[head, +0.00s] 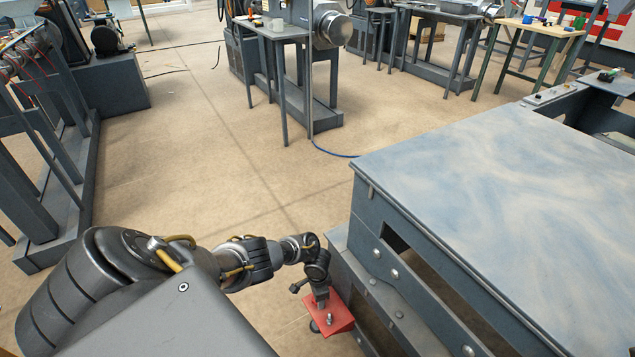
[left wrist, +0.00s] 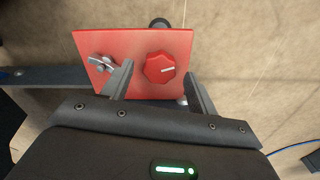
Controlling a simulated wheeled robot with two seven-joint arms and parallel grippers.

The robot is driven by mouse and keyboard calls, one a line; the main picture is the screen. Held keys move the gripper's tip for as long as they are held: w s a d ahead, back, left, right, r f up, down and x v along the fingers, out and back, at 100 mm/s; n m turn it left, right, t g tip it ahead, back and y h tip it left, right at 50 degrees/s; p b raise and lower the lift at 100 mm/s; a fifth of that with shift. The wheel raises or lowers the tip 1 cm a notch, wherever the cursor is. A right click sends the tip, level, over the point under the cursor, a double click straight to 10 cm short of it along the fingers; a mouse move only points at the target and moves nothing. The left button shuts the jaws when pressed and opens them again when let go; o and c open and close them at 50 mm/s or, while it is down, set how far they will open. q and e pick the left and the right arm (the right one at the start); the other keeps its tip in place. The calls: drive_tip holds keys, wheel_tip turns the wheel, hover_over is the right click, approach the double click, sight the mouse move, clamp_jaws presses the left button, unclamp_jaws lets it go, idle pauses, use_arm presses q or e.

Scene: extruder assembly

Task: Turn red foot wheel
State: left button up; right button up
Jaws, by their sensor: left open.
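In the left wrist view my left gripper (left wrist: 157,73) is open, one finger on each side of the wheel, with gaps at both sides. The depth between fingertips and wheel is hard to tell. In the head view the left gripper (head: 321,299) reaches down at the red plate (head: 338,318), low beside the grey machine; the wheel is not clear there. My right gripper is out of view.
The large grey machine bed (head: 520,190) stands close on the right, its bolted side next to my left arm. A grey frame (head: 90,190) stands at the far left. The floor (head: 220,140) between them is mostly clear, with a blue cable (head: 332,153) farther back.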

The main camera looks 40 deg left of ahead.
use_arm(q)
wheel_tip(320, 180, up, 5)
drive_tip(key=p, duration=0.4)
drive_tip(key=shift+r+p, duration=0.15)
drive_tip(key=shift+p, duration=0.2)
wheel_tip(320, 180, up, 11)
drive_tip(key=p, duration=0.6)
drive_tip(key=shift+s+f, duration=0.15)
drive_tip(key=shift+f, duration=0.05)
